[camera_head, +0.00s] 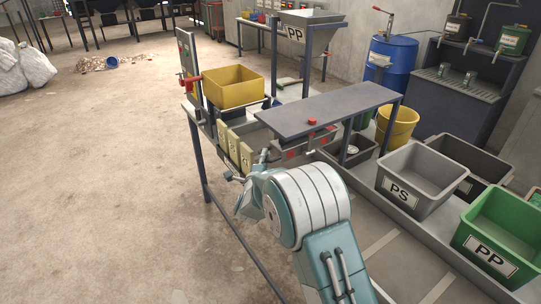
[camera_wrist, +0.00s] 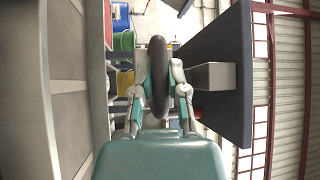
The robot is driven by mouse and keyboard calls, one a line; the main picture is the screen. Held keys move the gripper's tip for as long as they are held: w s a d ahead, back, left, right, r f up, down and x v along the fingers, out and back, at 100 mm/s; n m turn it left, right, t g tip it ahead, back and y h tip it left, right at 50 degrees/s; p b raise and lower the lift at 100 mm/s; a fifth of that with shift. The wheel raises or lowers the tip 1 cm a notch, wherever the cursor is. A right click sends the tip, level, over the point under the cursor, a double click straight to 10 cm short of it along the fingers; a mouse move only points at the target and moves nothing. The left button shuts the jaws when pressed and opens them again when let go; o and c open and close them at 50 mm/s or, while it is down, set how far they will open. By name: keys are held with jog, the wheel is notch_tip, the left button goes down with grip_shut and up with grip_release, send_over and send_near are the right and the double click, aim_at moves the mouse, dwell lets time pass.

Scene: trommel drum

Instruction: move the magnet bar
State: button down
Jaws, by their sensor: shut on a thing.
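My gripper (camera_wrist: 160,90) is shut on a long dark rounded piece (camera_wrist: 158,60) in the wrist view. The piece stands lengthwise in the picture between the two fingers. Whether it is the magnet bar or a handle or wheel rim seen edge-on, I cannot tell. A pale metal block (camera_wrist: 214,77) juts from a dark panel (camera_wrist: 225,30) just right of the fingers, apart from the held piece. I cannot single out the magnet bar there.
A dark flat top (camera_head: 330,107) with a red knob (camera_head: 312,122) stands over the frame. A yellow tub (camera_head: 232,87) is behind left. A grey PS bin (camera_head: 420,178) and green PP bin (camera_head: 500,235) stand right.

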jog(key=shift+s+a+f, duration=0.15)
jog(key=shift+f, duration=0.25)
jog(key=c, duration=0.6)
grip_release()
jog(key=shift+a, duration=0.1)
jog(key=shift+c, duration=0.2)
jog(key=shift+a+r, duration=0.1)
jog(key=shift+r, duration=0.05)
jog(key=v, duration=1.2)
